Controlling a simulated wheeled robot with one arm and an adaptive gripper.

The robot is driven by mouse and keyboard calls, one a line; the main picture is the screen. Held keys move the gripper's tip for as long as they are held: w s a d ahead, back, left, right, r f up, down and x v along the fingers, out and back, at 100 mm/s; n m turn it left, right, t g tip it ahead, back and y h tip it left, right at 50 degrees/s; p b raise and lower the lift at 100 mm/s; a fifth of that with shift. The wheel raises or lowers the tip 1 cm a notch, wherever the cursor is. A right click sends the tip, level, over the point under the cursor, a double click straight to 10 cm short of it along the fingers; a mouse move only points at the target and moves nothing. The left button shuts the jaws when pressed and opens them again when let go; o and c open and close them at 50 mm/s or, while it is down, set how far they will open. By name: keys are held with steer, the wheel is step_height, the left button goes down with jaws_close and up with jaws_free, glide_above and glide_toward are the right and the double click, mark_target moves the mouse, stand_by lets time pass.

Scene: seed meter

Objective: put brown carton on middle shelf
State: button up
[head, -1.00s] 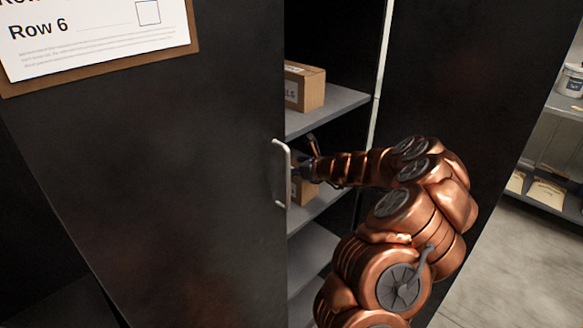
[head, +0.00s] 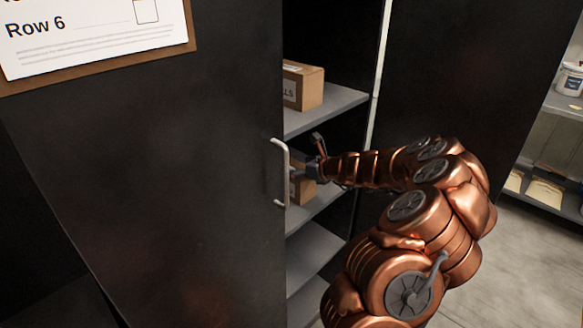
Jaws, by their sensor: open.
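A brown carton (head: 304,190) sits on the middle shelf (head: 318,201) of the dark cabinet, partly hidden behind my gripper and the door edge. My gripper (head: 305,158) is open in front of the cabinet opening, just above and in front of the lower carton. One finger shows raised; the other is partly hidden near the door edge. I see nothing held between the fingers.
A dark cabinet door (head: 180,190) with a light handle (head: 283,172) fills the left, close to my gripper. A clipboard sheet (head: 90,35) hangs on it. Another dark panel (head: 450,80) stands at right. Lower shelves (head: 312,258) look empty where visible. Floor (head: 530,255) is clear at right.

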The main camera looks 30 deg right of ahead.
steer(key=v, duration=0.9)
steer(key=shift+a, duration=0.1)
stand_by(0.5)
